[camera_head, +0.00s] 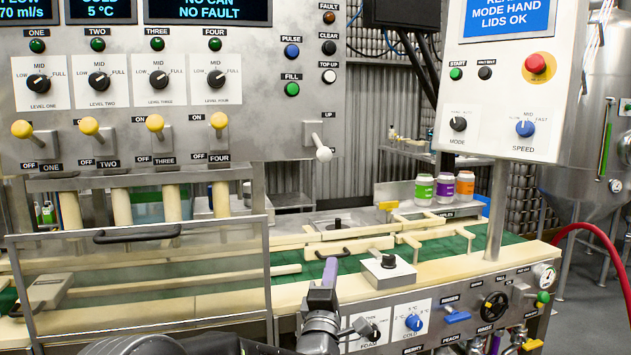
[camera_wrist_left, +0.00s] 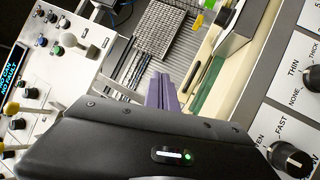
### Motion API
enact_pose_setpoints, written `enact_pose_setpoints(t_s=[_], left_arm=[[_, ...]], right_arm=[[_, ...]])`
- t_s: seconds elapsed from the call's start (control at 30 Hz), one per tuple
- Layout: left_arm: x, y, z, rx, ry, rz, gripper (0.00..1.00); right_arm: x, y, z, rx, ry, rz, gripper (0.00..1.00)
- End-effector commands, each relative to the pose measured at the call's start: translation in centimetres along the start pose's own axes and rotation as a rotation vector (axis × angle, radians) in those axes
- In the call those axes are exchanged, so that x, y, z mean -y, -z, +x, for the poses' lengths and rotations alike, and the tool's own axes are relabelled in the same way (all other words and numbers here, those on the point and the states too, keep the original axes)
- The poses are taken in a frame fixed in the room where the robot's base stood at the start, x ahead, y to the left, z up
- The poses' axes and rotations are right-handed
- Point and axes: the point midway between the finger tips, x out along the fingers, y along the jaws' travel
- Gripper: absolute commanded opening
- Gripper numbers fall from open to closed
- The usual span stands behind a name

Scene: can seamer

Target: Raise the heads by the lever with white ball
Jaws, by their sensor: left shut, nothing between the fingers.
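The lever with the white ball (camera_head: 323,154) sits on a small metal plate at the right edge of the filler panel, under an UP label. Its ball hangs low, below the plate. The ball also shows at the left in the left wrist view (camera_wrist_left: 93,51). The heads (camera_head: 121,207) are cream tubes under the panel, behind a clear guard. My left gripper (camera_head: 329,270), with purple fingers, is shut and empty. In the head view it appears below the lever, in front of the conveyor, apart from the ball. Its fingers show mid-frame in the left wrist view (camera_wrist_left: 161,92).
Yellow-ball levers (camera_head: 155,123) line the panel to the left. The clear guard (camera_head: 140,275) with a dark handle stands left of my gripper. A knob box (camera_head: 388,272) is close on its right. Jars (camera_head: 444,188) stand farther back beside the green conveyor (camera_head: 440,246).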

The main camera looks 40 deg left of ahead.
Motion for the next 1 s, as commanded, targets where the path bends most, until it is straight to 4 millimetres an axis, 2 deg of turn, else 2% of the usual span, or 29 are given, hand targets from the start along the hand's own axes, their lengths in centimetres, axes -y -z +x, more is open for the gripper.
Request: enact_pose_setpoints(t_s=[0.3,0.4,0.5,0.83,1.0], left_arm=[[-11.6,4.5,0.1,-0.067,-0.323,-0.174,0.0],[-13.6,5.0,-0.2,-0.069,-0.378,-0.206,0.0],[-14.4,5.2,-0.3,-0.07,-0.397,-0.216,0.0],[-14.4,5.2,-0.1,-0.069,-0.395,-0.215,0.0],[-14.8,5.3,0.8,-0.07,-0.394,-0.215,0.0]], right_arm=[[-0.9,-0.1,2.1,0.0,0.0,0.0,0.36],[-0.9,-0.1,2.3,0.0,-0.001,0.0,0.36],[-0.9,-0.1,2.3,0.0,-0.001,0.0,0.36],[-0.9,0.0,2.2,0.0,0.0,0.0,0.36],[-0.7,0.0,1.8,0.0,0.0,0.0,0.36]])
